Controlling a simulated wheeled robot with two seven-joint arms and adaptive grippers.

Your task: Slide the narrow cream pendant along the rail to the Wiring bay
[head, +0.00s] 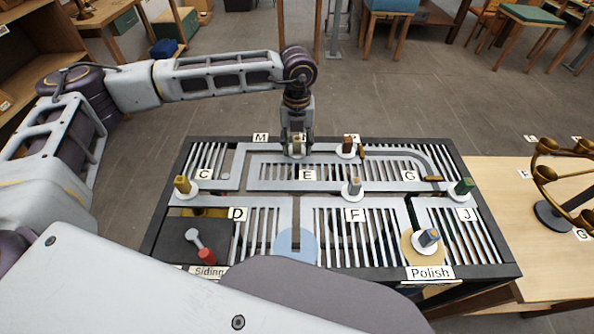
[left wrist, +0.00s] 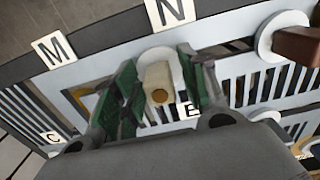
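The cream pendant (head: 296,150) stands on a white round base at the far rail, by the N tag. In the left wrist view its cream block (left wrist: 158,82) stands between the green-padded fingers. My left gripper (head: 297,136) reaches down around it, open, with narrow gaps beside the block. The slotted rail board (head: 240,165) has pale tracks joining far, middle and near rows. My right gripper is out of view.
A brown pendant (head: 347,148) stands close right of the cream one. Others are gold (head: 183,185), grey (head: 354,187), green (head: 463,187), blue-grey (head: 428,238) and red (head: 207,256). A brass bar (head: 433,179) lies near G. A brass lamp stand (head: 556,215) is at right.

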